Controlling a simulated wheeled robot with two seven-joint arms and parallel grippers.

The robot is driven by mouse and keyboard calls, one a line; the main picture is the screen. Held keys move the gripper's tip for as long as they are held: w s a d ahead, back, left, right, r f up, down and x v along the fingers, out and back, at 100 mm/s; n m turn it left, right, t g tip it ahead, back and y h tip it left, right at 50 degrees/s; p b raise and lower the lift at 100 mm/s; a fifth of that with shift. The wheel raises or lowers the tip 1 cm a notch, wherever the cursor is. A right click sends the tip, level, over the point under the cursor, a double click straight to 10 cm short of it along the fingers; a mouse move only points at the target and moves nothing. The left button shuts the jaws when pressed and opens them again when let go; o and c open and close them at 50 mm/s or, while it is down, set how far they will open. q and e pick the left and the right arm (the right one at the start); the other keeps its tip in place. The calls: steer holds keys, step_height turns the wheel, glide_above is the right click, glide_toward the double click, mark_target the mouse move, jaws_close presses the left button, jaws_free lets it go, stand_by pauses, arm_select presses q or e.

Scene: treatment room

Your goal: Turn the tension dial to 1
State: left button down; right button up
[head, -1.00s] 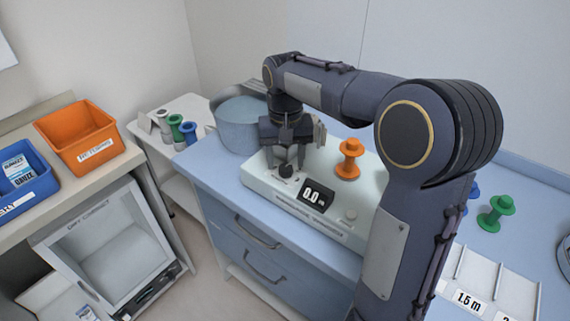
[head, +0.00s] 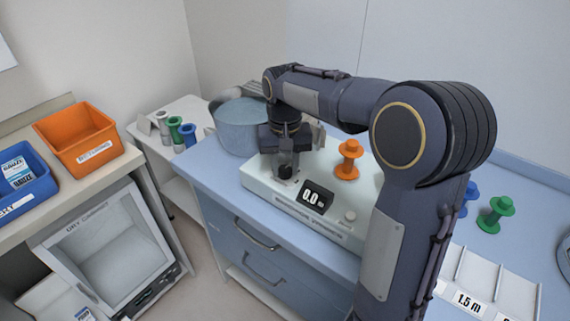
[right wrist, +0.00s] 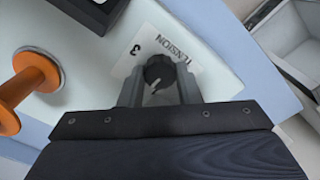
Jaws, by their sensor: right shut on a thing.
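The tension dial (right wrist: 158,73) is a dark round knob on the white machine (head: 262,188), beside the printed word TENSION and a figure 3 in the right wrist view. My right gripper (head: 286,168) reaches down over it from above. In the right wrist view the two fingers of the right gripper (right wrist: 160,90) stand on either side of the knob, shut on it. The knob's pointer and the figure 1 cannot be made out. In the head view the gripper largely hides the dial. My left gripper is not in view.
An orange spool (head: 348,160) stands on the machine, right of my gripper. A grey-blue bucket (head: 240,128) is close behind. Green spools (head: 495,213) and a length-marked tray (head: 497,278) lie to the right.

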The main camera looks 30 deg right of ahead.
steer(key=n+p, duration=0.1)
steer(key=n, duration=0.1)
steer(key=shift+r+n, duration=0.1)
steer(key=shift+n, duration=0.2)
steer(key=shift+n+p, duration=0.75)
steer(key=shift+n, duration=0.95)
steer(key=o, duration=1)
